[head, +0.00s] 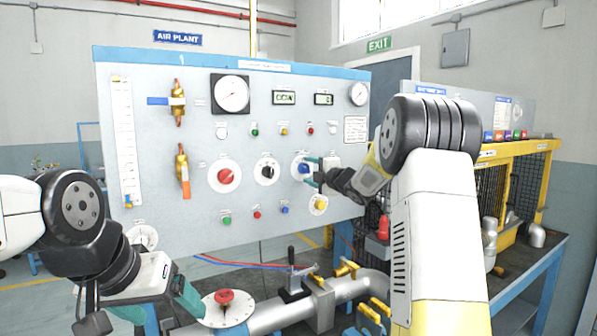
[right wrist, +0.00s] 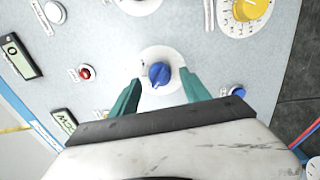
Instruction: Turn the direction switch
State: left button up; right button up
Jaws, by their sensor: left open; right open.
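A blue rotary knob (head: 304,168) on a white round plate sits at the lower right of the panel, in front of my right gripper. Its label is too small to read, so I cannot confirm that it is the direction switch. In the right wrist view the blue knob (right wrist: 158,75) lies between the two teal fingers. My right gripper (head: 314,172) is open, one finger on each side of the knob, with gaps showing. My left gripper (head: 190,303) is open and low at the left, beside a red-handled valve (head: 224,297).
A red knob (head: 225,176), a black knob (head: 267,170) and a yellow knob (head: 320,204) neighbour the blue one. Small buttons and lamps lie close by. A display (head: 284,98) seems to read CCW. A pipe (head: 345,289) runs below the panel.

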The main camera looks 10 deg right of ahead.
jog(key=shift+x, duration=0.75)
grip_shut()
